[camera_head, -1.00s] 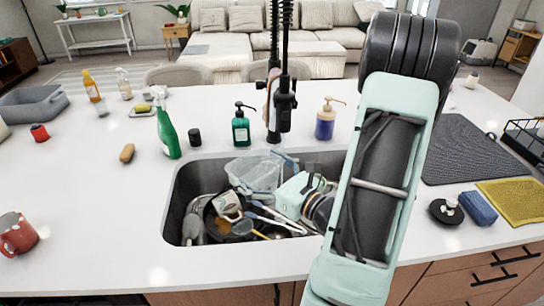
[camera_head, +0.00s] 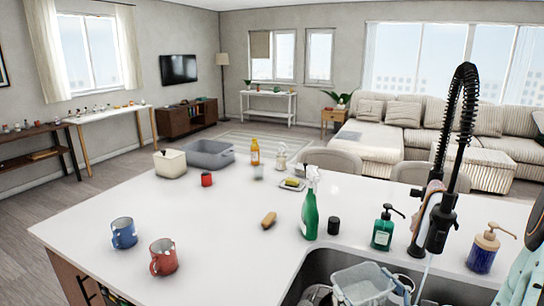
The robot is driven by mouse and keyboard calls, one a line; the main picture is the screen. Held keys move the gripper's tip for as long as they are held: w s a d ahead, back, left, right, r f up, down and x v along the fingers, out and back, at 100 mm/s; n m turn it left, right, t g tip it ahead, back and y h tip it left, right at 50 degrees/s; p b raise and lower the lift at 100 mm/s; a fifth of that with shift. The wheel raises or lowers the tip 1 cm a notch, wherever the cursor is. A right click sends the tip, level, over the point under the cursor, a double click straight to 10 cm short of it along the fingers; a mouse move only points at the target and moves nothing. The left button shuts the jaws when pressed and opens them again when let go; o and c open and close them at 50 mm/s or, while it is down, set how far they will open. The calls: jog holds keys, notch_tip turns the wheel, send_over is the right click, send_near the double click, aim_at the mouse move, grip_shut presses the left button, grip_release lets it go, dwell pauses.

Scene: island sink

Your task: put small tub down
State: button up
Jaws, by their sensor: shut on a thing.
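A pale translucent tub (camera_head: 362,284) is in the sink at the bottom edge of the head view, tilted and cut off by the frame. I cannot tell whether it is held.
A blue mug (camera_head: 124,233) and a red mug (camera_head: 163,257) stand front left. A green spray bottle (camera_head: 310,215), soap dispenser (camera_head: 383,228) and tall black faucet (camera_head: 440,190) edge the sink (camera_head: 318,262). The left-centre counter is clear.

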jog(key=w+a+f+n+g+y+p, duration=0.1)
jog(key=a+f+y, duration=0.1)
jog(key=a, duration=0.6)
jog(key=shift+w+a+f+n, duration=0.3)
jog(key=shift+a+f, duration=0.05)
jog(key=shift+f, duration=0.25)
